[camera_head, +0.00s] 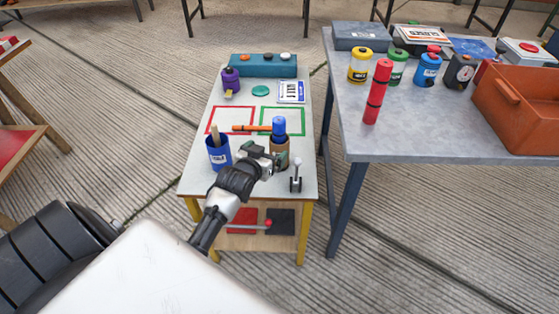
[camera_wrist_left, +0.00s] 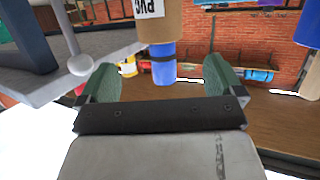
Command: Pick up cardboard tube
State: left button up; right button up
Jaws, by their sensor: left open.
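The cardboard tube (camera_head: 281,148) is brown with a blue top and stands upright near the front of the small white table (camera_head: 205,180). In the left wrist view, which looks upside down, the tube (camera_wrist_left: 172,25) carries a white label with dark letters, and its blue end (camera_wrist_left: 162,66) lies between the fingers in the picture. My left gripper (camera_head: 272,159) is open at the near left side of the tube, partly covering it. In the wrist view its green fingers (camera_wrist_left: 161,78) are spread, one on each side of the blue end. I cannot tell whether they touch it.
A blue can (camera_head: 218,153) with a brown stick stands close left of the gripper. A lever (camera_head: 296,180) stands to the right. An orange stick (camera_head: 250,128) lies behind, near red and green outlines. A grey table (camera_head: 430,142) with an orange bin (camera_head: 520,113) is to the right.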

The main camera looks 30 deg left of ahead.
aim_at(277, 141)
pick_arm(q)
jog(key=x, duration=0.4)
jog(key=shift+f, duration=0.1)
jog(key=b+x, duration=0.1)
jog(key=x, duration=0.3)
jog(key=shift+w+a+b, duration=0.1)
jog(key=shift+w+b, duration=0.25)
jog(key=shift+w+f, duration=0.15)
jog(key=shift+w, duration=0.2)
pick_arm(e)
jog(key=w+a+r, duration=0.1)
jog(key=w+r, duration=0.2)
jog(key=w, duration=0.2)
jog(key=shift+w, duration=0.35)
pick_arm(q)
jog(key=c, duration=1.7)
jog(key=shift+o, duration=0.2)
jog(key=shift+r, duration=0.25)
